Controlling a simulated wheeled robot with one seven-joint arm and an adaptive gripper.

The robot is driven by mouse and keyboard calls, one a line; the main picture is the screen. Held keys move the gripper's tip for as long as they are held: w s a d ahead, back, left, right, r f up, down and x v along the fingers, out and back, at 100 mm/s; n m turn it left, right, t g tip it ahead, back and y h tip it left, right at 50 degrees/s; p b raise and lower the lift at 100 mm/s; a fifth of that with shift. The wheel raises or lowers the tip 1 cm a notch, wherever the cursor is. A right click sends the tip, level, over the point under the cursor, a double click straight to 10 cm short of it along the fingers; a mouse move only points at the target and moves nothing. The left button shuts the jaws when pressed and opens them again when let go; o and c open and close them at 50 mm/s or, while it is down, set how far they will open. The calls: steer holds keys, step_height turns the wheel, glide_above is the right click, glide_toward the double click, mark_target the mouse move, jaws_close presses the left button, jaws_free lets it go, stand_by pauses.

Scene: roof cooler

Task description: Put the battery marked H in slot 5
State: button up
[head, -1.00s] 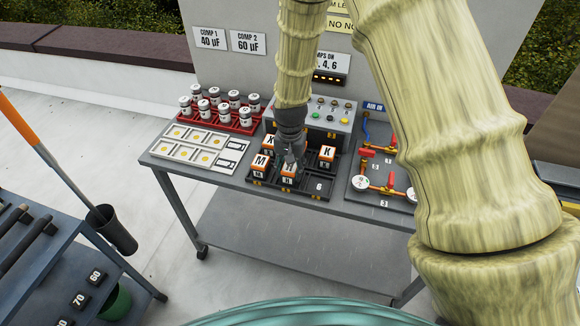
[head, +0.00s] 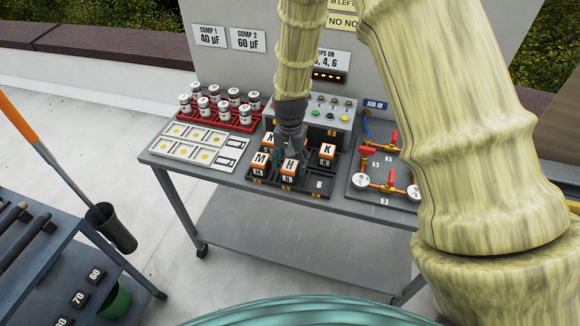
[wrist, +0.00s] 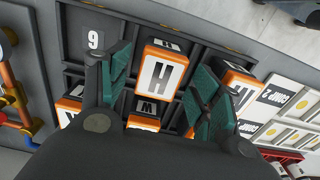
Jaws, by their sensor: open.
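The battery marked H (head: 289,169) is a white block with orange edges, upright at the front middle of the black battery tray (head: 318,195). It also shows in the wrist view (wrist: 160,74), large and close. My gripper (head: 290,148) is just above and behind it in the head view. In the wrist view its two green-padded fingers (wrist: 160,90) are spread on either side of the block, with gaps, and hold nothing. The place marked 6 (head: 319,184), right of H, is empty. Any number beneath H is hidden, so I cannot read slot 5.
Batteries M (head: 260,161) and K (head: 327,152) stand in the tray, with another partly hidden behind. A red rack of white canisters (head: 240,122) is at left, a grey control box (head: 335,120) behind, and a valve panel (head: 385,185) at right.

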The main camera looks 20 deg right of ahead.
mark_target(290, 165)
step_height(290, 165, up, 11)
steer(key=b, duration=0.3)
steer(key=shift+f, duration=0.2)
